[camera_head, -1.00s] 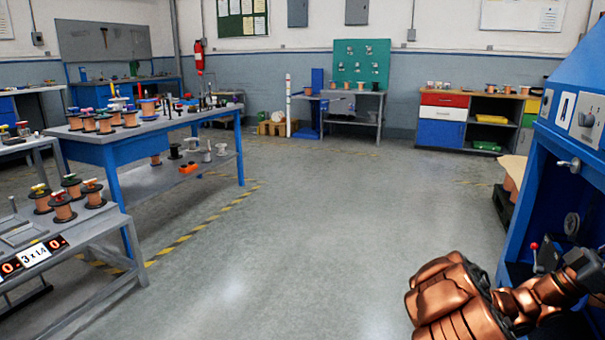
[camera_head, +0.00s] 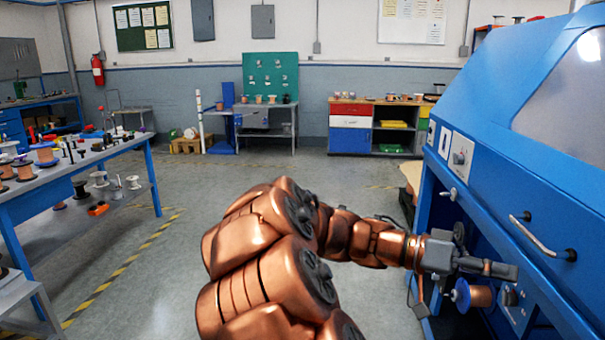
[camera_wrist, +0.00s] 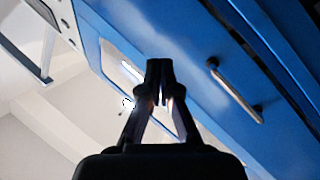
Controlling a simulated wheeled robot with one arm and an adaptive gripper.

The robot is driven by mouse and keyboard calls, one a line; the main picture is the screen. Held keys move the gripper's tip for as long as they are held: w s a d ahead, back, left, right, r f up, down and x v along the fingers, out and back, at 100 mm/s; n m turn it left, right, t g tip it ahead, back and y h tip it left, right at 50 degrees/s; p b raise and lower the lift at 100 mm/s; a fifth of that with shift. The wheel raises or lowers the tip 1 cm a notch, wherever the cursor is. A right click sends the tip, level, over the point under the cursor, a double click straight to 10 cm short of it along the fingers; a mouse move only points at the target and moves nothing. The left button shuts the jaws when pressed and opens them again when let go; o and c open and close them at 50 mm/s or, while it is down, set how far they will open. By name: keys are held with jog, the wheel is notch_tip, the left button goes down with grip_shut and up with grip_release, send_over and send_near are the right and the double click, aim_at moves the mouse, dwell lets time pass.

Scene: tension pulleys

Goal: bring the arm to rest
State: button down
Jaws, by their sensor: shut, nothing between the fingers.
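My copper-coloured arm reaches from the bottom middle of the head view to the right. My gripper (camera_head: 507,270) is in front of the open bay of the blue machine (camera_head: 510,165). In the wrist view my gripper (camera_wrist: 159,68) has its dark fingertips together with nothing between them. Behind the fingers, the wrist view shows the blue machine's panel (camera_wrist: 185,35), tilted. A copper spool with a blue flange (camera_head: 478,296) shows just below my gripper in the head view; whether they touch is unclear.
The machine's door handle (camera_head: 540,238) juts out on the right. A blue bench (camera_head: 75,180) with spools stands on the left. A cabinet with a red drawer (camera_head: 350,109) and a table with a green board (camera_head: 270,74) are at the back. The middle floor (camera_head: 200,205) is clear.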

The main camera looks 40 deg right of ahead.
jog(key=w+a+r+n+t+y+p, duration=0.1)
jog(key=w+a+n+t+y+p, duration=0.1)
jog(key=w+a+n+t+p, duration=0.2)
jog(key=w+a+r+n+t+y+p, duration=0.1)
jog(key=w+a+n+t+p, duration=0.4)
jog(key=a, duration=1.5)
jog(key=w+a+r+n+t+y+p, duration=0.1)
jog(key=w+a+n+t+p, duration=0.3)
jog(key=a+n+p, duration=0.7)
jog(key=a+n+t+y, duration=0.1)
jog(key=n+t, duration=0.1)
jog(key=n, duration=0.2)
jog(key=shift+w+a+r+t+y+p, duration=0.15)
jog(key=shift+w+t+y+p, duration=0.15)
jog(key=shift+p, duration=0.1)
